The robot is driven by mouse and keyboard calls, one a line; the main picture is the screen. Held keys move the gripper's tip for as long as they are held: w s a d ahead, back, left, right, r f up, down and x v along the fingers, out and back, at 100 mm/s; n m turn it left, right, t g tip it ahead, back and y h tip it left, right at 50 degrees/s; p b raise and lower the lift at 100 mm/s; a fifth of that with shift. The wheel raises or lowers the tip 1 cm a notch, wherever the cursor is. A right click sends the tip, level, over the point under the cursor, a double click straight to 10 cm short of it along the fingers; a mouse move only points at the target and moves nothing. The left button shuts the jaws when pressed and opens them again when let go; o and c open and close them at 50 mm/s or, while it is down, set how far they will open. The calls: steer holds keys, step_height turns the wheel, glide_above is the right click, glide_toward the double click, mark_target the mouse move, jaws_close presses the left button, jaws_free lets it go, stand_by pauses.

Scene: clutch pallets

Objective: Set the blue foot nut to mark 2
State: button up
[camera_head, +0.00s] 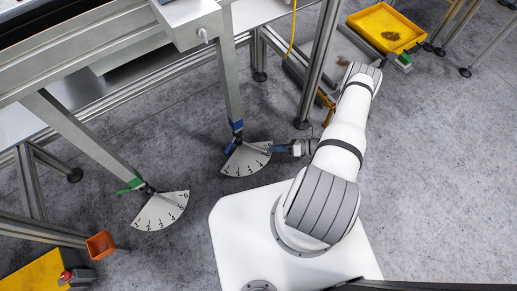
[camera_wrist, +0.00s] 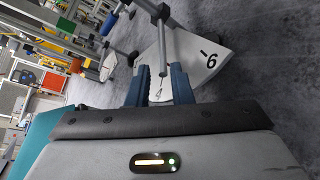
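The blue foot nut (camera_head: 236,126) sits low on a table leg, beside a white fan-shaped dial (camera_head: 244,165) with printed marks. My gripper (camera_head: 273,149) is low over the right end of this dial, to the right of the nut. In the wrist view the two blue-grey fingers (camera_wrist: 158,88) are apart. A grey rod (camera_wrist: 163,45) reaches down toward the gap between them, and its thin end shows there. I cannot tell whether a finger touches it. The dial also shows in the wrist view (camera_wrist: 196,62), with the 6 mark near the right finger. The nut's pointer setting is too small to read.
A green foot nut (camera_head: 131,186) with its own dial (camera_head: 158,212) is on the leg to the left. An orange bin (camera_head: 100,245) is nearby. The floor at right is clear.

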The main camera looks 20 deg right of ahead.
mark_target(259, 149)
steer(key=b+x, duration=0.1)
steer(key=x, duration=0.7)
steer(key=shift+s+f+b, duration=0.1)
steer(key=shift+f+b, duration=0.1)
steer(key=shift+b, duration=0.15)
steer(key=shift+c, duration=0.4)
jaws_close()
